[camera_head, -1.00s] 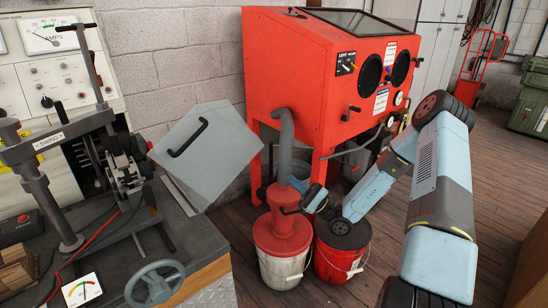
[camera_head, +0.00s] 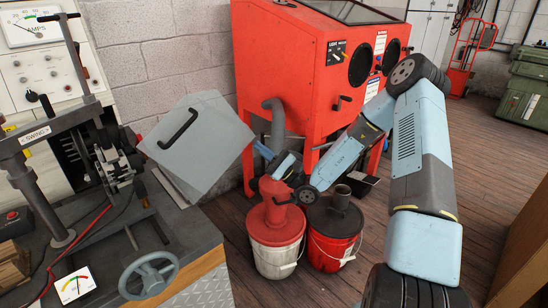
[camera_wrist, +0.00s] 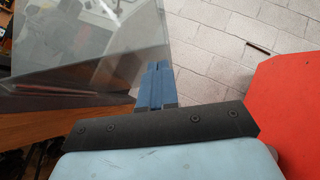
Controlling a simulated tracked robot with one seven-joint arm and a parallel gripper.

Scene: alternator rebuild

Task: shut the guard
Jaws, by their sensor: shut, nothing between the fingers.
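The guard (camera_head: 212,142) is a pale grey panel with a black bar handle (camera_head: 179,130). It stands swung out, tilted, at the right end of the bench beside the alternator test stand. My gripper (camera_head: 262,150) is just right of the guard's right edge in the head view, shut and empty. In the wrist view the guard (camera_wrist: 75,45) is a see-through sheet at upper left, and my blue fingers (camera_wrist: 155,80) lie together by its lower right edge. I cannot tell whether they touch it. The handle is not clear in the wrist view.
A red blast cabinet (camera_head: 290,70) stands behind my forearm. A white bucket with a red cyclone lid (camera_head: 276,235) and a red bucket (camera_head: 333,245) stand below my gripper. The test stand (camera_head: 115,165) and a handwheel (camera_head: 148,275) occupy the bench. A block wall is behind.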

